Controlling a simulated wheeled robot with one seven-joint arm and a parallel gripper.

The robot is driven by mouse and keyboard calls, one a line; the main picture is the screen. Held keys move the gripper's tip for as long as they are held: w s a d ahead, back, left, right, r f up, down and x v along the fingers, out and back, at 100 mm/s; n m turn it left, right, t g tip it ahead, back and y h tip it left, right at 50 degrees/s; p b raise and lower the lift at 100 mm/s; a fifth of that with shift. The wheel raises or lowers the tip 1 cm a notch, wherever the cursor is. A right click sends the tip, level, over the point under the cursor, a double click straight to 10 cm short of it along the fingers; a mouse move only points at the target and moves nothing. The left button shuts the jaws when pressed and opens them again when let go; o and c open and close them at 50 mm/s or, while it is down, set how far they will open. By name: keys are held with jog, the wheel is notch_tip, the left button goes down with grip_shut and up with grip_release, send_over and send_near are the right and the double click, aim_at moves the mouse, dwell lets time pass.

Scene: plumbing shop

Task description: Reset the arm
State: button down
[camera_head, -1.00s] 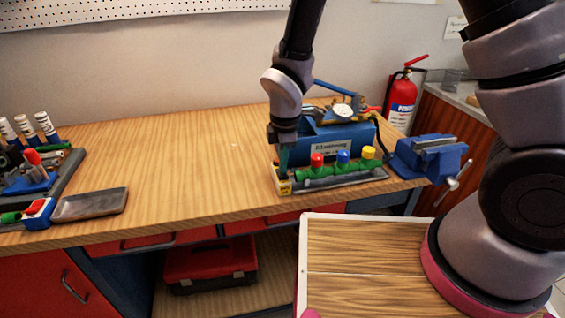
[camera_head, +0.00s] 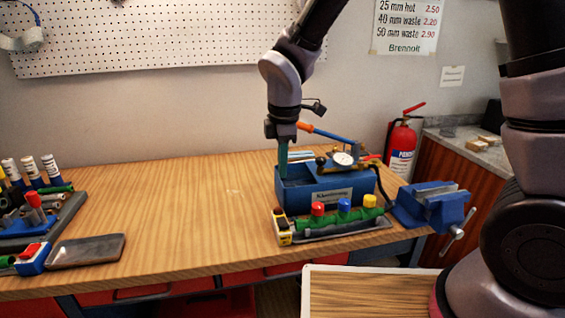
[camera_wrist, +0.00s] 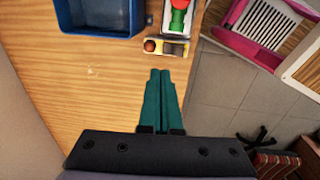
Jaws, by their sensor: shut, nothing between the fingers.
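My gripper (camera_head: 283,160) has teal fingers that point down. In the head view it hangs in front of the left end of the blue toolbox (camera_head: 326,199) on the workbench (camera_head: 190,200), raised above the bench top. In the wrist view the two fingers of my gripper (camera_wrist: 160,80) lie side by side, shut, with nothing between them. A small yellow and white block (camera_head: 282,230) sits at the left end of a grey tray (camera_head: 345,230). A green pipe piece with red, blue and yellow caps (camera_head: 343,213) lies on that tray.
A blue vise (camera_head: 432,205) stands at the bench's right end. A red fire extinguisher (camera_head: 401,145) is behind it. An empty dark tray (camera_head: 86,251) and a holder with tubes (camera_head: 45,215) are at the left. The bench middle is clear.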

jog(key=shift+r, duration=0.5)
jog(key=w+d+r+m+t+y, duration=0.1)
jog(key=w+d+r+m+t, duration=0.15)
jog(key=d+r+m, duration=1.05)
jog(key=s+d+r+m+t, duration=0.1)
jog(key=s+d+r+m, duration=0.3)
jog(key=d+m, duration=0.2)
jog(key=s+d+r+m+t, duration=0.2)
jog(key=s+d+r+m, duration=0.2)
jog(key=d, duration=0.7)
jog(key=r+m, duration=0.1)
jog(key=m, duration=0.1)
jog(key=shift+s+d+m+y, duration=0.15)
jog(key=shift+s+m+y, duration=0.15)
jog(key=shift+s+m, duration=0.1)
